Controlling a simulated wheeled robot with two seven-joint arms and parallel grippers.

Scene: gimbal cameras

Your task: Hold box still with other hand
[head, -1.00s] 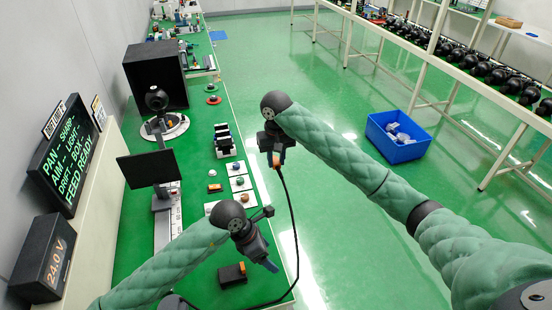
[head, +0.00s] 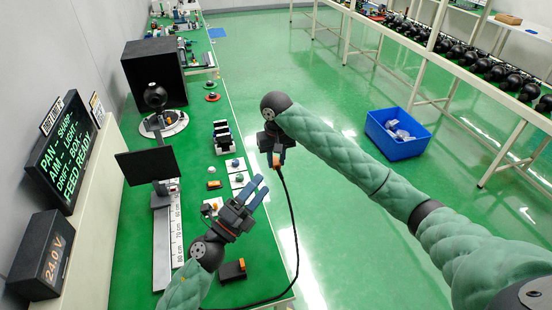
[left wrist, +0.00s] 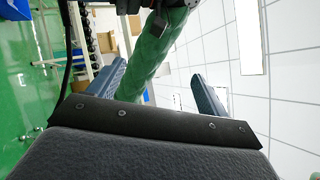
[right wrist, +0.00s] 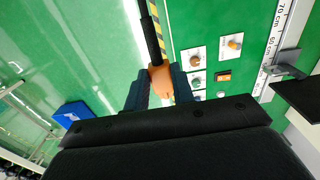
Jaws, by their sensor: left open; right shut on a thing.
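A small black box with an orange part (head: 232,270) sits on the green bench near its front right edge in the head view. My left gripper (head: 257,188) is open and empty, beyond the box and pointing away from it toward the upper right. The left wrist view shows its two fingers (left wrist: 160,88) apart with nothing between them. My right gripper (head: 277,158) is shut on an orange plug (right wrist: 160,80) with a black cable (head: 295,225). It is held off the bench's right edge. The cable's far end is hidden behind my left arm.
White plates with coloured buttons (head: 237,165) and a black rack (head: 222,138) stand on the bench beyond my left gripper. A dark panel (head: 147,166) and a ruler rail (head: 162,240) are to the left. A blue bin (head: 397,135) is on the floor.

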